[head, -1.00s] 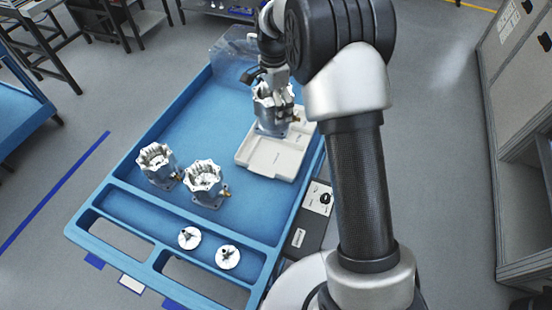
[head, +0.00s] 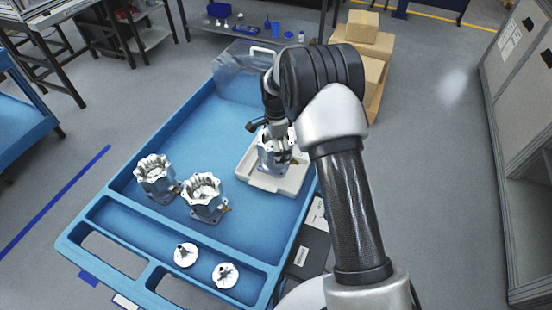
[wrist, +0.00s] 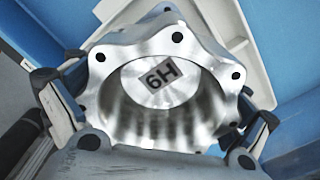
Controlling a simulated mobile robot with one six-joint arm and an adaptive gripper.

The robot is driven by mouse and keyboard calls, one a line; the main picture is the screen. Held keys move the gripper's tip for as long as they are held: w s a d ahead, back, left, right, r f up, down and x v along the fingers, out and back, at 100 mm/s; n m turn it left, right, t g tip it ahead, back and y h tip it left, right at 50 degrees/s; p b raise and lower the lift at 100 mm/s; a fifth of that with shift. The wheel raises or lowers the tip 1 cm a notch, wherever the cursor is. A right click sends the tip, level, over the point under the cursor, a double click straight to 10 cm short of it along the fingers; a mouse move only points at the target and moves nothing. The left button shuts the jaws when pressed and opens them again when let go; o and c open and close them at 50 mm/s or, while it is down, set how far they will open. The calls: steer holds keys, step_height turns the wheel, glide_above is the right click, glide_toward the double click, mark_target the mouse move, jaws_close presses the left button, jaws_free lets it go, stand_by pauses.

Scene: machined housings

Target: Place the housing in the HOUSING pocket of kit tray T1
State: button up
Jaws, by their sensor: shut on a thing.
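A silver machined housing (head: 272,160) is held upright in my gripper (head: 277,140), over the white kit tray (head: 266,188) on the blue cart. In the wrist view the housing (wrist: 190,125) is seen from above with its scalloped flange and an upside-down "H9" or "6H" label inside. The fingers of my gripper (wrist: 160,115) close on its left and right sides. The pale tray (wrist: 240,40) shows behind it. The housing covers much of the tray, so its pockets and any contact underneath are hidden.
Two more housings (head: 155,178) (head: 205,197) stand on the cart (head: 170,140) left of the tray. Two small silver round parts (head: 186,254) (head: 225,275) lie in the front compartment. A clear bin (head: 240,72) is at the cart's far end. The left middle of the cart is clear.

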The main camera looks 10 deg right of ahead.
steer(key=shift+f+b, duration=0.55)
steer(key=shift+f, duration=1.6)
steer(key=shift+f, duration=0.2)
steer(key=o, duration=1.5)
